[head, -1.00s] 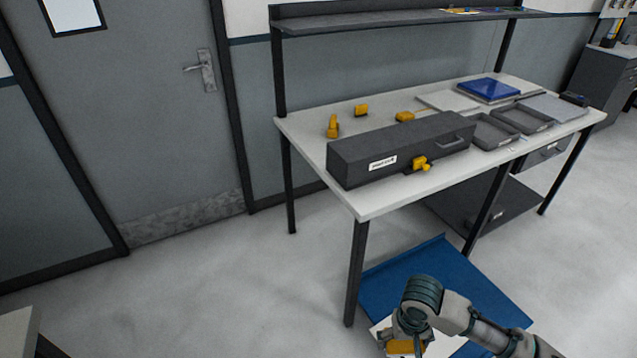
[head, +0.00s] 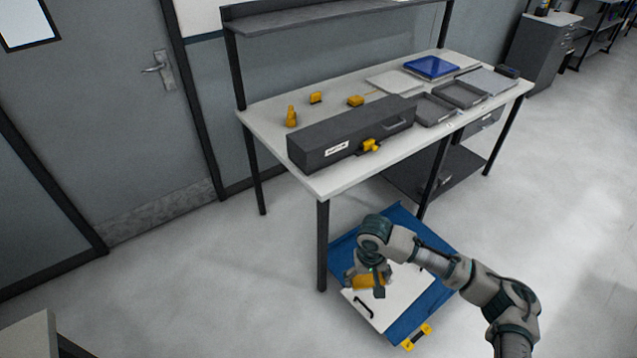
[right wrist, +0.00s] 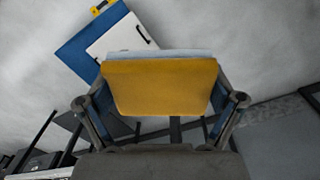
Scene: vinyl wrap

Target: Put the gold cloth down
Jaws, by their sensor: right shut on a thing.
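My right gripper (head: 368,280) is shut on the gold cloth (head: 366,282), a small folded-looking pad. In the right wrist view the cloth (right wrist: 160,86) fills the space between the two fingers, with a pale blue-white layer (right wrist: 160,54) along its far edge. In the head view the cloth hangs over a white panel with a black handle (head: 405,286). I cannot tell its exact height above the panel. My left gripper is not in view.
The white panel lies on a blue sheet or tray (head: 422,312) in front of the bench (head: 335,180). A yellow-and-black item (head: 416,337) is at its near edge. A long dark box (head: 350,138), yellow tools (head: 291,116) and grey trays (head: 460,94) occupy the bench top.

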